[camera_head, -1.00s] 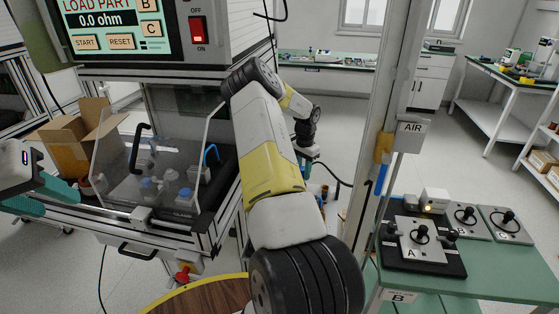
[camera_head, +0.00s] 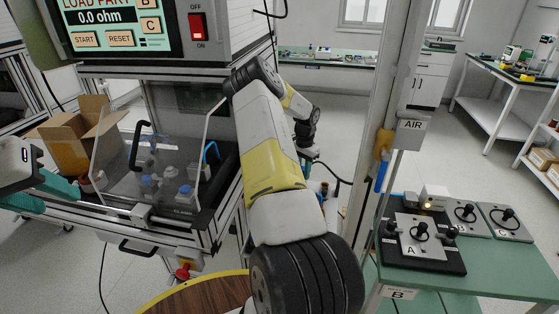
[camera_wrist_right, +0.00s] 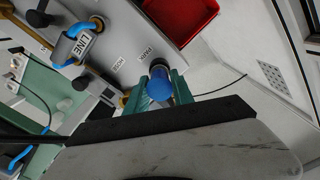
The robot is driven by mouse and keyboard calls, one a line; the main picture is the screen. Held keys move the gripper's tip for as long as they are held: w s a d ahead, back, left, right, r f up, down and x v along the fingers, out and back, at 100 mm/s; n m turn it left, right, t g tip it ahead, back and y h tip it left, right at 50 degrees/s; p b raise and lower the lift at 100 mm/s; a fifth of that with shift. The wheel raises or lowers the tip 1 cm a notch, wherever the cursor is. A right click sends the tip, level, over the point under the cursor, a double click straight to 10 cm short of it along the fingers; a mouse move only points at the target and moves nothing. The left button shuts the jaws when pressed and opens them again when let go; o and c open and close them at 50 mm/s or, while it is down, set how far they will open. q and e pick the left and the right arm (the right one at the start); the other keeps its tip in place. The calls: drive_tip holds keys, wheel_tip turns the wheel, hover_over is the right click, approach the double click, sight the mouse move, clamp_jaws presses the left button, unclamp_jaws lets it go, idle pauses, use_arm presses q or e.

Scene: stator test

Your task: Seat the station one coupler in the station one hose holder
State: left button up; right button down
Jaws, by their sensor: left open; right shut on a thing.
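In the right wrist view my right gripper (camera_wrist_right: 165,88) is shut on a blue-ended coupler (camera_wrist_right: 159,86). The coupler is seen nearly end-on between the teal fingers. It is beside the edge of a grey panel (camera_wrist_right: 130,30) with labels reading HOSE and PARK. A round metal part shows just beyond the coupler; whether it is the hose holder, and whether the coupler touches it, I cannot tell. In the head view my right arm crosses the middle, and its far end hides most of this spot. My left gripper (camera_head: 42,194) is open and empty at the left, near the clear guard.
A red bin (camera_wrist_right: 182,14) lies beyond. In the head view, a clear guard (camera_head: 150,160) covers a fixture, a cardboard box (camera_head: 75,135) stands behind, and a green bench (camera_head: 500,270) stands right.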

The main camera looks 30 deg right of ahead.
drive_tip(key=shift+f, duration=0.4)
drive_tip(key=c, duration=1)
unclamp_jaws()
drive_tip(key=shift+r, duration=3.95)
